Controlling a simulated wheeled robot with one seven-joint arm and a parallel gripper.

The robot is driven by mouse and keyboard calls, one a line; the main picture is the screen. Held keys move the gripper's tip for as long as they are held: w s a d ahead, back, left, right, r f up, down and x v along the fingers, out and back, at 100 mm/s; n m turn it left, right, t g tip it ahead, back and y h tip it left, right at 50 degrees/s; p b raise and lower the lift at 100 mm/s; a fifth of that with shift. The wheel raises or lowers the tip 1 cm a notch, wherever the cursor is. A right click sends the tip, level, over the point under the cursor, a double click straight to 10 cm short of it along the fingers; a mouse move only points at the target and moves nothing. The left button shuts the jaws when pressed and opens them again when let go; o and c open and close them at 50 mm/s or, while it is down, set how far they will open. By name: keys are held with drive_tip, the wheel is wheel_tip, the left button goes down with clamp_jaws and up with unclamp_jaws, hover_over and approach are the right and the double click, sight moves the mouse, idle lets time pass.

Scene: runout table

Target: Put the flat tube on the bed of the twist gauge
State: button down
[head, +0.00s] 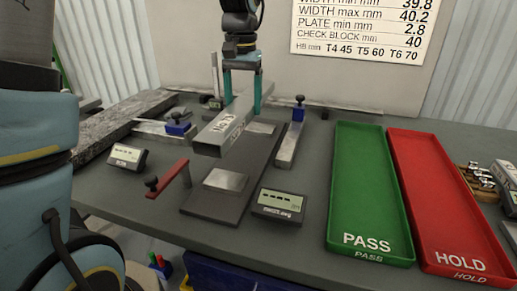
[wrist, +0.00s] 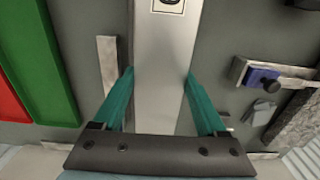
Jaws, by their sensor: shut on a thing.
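The flat tube (head: 222,131), a long grey metal bar with a dark-lettered label, is held in my gripper (head: 243,104). One end points toward the front of the table. In the wrist view the tube (wrist: 161,60) lies between the two teal fingers of my gripper (wrist: 158,82). In the head view it appears over a dark base plate (head: 213,205) with a pale metal block (head: 226,180) near its front. This plate looks like the bed of the twist gauge. The tube seems raised above it; the exact gap cannot be told.
A red lever (head: 170,179) stands left of the plate, and a small display box (head: 279,205) to its right. The green PASS tray (head: 343,225) and red HOLD tray (head: 440,245) are farther right.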

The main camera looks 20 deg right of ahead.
wheel_tip(320, 180, down, 5)
drive_tip(key=shift+s+d+f+p, duration=0.1)
drive_tip(key=shift+s+p, duration=0.05)
drive_tip(key=shift+p, duration=0.4)
drive_tip(key=shift+f+p, duration=0.45)
drive_tip(key=shift+f, duration=1.9)
drive_tip(key=shift+f, duration=0.2)
unclamp_jaws()
drive_tip(key=shift+r, duration=0.1)
